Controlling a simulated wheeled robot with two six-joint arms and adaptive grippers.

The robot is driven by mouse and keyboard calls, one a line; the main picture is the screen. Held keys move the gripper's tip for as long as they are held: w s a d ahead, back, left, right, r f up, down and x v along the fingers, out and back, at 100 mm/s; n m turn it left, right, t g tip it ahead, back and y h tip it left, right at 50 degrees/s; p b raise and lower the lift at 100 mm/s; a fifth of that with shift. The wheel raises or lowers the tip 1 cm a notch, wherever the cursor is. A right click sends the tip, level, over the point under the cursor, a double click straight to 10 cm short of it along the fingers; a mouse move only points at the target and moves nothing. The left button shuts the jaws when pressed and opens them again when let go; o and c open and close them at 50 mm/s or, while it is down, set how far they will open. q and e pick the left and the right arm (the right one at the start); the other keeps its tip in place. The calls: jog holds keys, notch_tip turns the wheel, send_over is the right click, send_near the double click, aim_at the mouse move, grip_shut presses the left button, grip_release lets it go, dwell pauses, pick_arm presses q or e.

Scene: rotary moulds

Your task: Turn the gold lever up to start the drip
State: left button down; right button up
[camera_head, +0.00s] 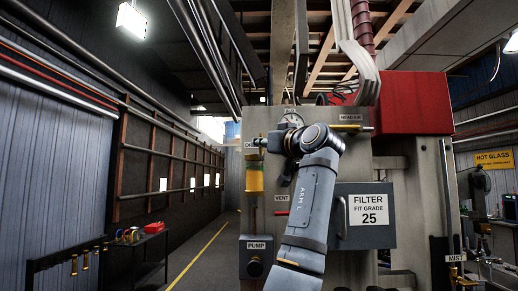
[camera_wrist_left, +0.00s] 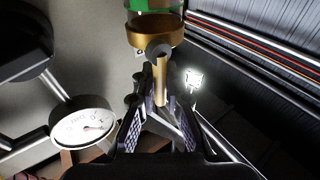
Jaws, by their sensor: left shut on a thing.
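The gold lever (camera_wrist_left: 161,82) shows in the left wrist view as a short gold bar running from a round grey pivot into my left gripper (camera_wrist_left: 160,108). The gripper's two fingers are shut on the lever's end. Beyond the pivot is the gold and green end of the drip cup (camera_wrist_left: 155,38). In the head view the drip cup (camera_head: 254,177) is a yellow cylinder with gold ends, upright on the grey panel's left side. My left gripper (camera_head: 264,143) is at its top, and the lever cannot be made out there. My right gripper is not in view.
A dial gauge (camera_head: 292,117) sits close above my left wrist. The header's gold handle (camera_head: 350,128) is to the right. The filter box (camera_head: 366,215) and the pump box (camera_head: 256,257) stick out from the panel. A walkway is open at the left.

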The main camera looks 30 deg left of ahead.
pick_arm(q)
jog(key=c, duration=1.4)
grip_release()
jog(key=shift+d, duration=0.15)
jog(key=shift+s+d, duration=0.1)
jog(key=v, duration=1.1)
jog(key=shift+s+d, duration=0.15)
jog(key=shift+d, duration=0.15)
jog(key=shift+f, duration=0.15)
